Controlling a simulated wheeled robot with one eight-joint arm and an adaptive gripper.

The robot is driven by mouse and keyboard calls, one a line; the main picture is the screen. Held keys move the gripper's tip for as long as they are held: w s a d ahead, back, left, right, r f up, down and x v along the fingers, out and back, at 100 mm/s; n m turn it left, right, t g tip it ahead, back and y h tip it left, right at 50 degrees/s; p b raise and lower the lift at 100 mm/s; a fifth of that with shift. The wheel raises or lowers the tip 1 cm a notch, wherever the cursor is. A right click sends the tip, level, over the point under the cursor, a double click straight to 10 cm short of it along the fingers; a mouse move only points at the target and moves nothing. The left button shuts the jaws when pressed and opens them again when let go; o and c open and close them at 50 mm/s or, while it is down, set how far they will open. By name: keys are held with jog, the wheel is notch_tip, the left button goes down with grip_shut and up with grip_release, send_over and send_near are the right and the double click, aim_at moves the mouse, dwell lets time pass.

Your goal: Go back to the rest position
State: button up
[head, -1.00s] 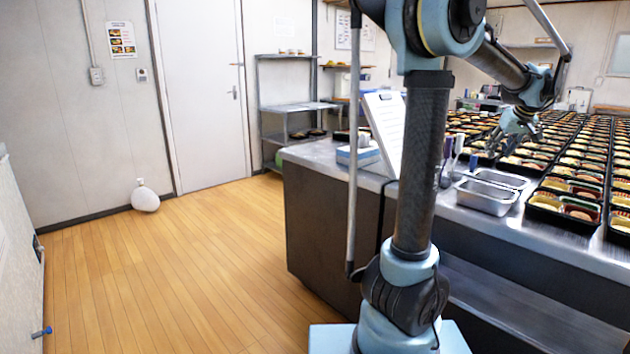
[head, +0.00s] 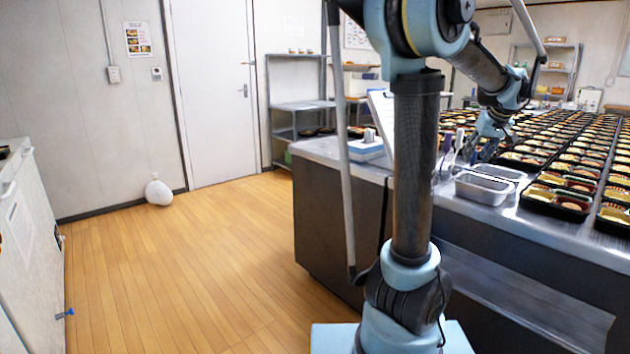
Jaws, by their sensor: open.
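My gripper (head: 490,150) hangs at the end of my raised arm, over the near left part of the rows of bento trays. It points down and its fingers look apart, with nothing seen between them. Black bento trays (head: 557,200) with food in their compartments cover much of the steel counter (head: 325,151). My arm's column hides part of the counter. The gap between fingertips and trays is too small to judge.
Two metal pans (head: 483,189) sit at the counter's near edge. A clipboard (head: 380,112) and a blue-white box (head: 366,150) are on the left end. Wood floor (head: 190,250) is open at left, with a white bag (head: 158,192) by the wall and a white cabinet (head: 30,235).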

jog(key=s+a+f+g, duration=0.1)
jog(key=s+a+f, duration=0.2)
jog(key=a, duration=0.5)
jog(key=s+a+f, duration=0.2)
jog(key=s+a, duration=0.1)
jog(key=a, duration=0.4)
jog(key=s+a+f+g, duration=0.1)
jog(key=s+a+f, duration=0.2)
jog(key=a, duration=0.5)
jog(key=s+a+f, duration=0.5)
jog(key=s+f, duration=0.2)
jog(key=s+a+f+n+g, duration=0.1)
jog(key=s+a+f, duration=0.5)
jog(key=s+f, duration=0.1)
jog(key=shift+s+f+g, duration=0.2)
jog(key=shift+s+g, duration=0.1)
jog(key=shift+s, duration=0.5)
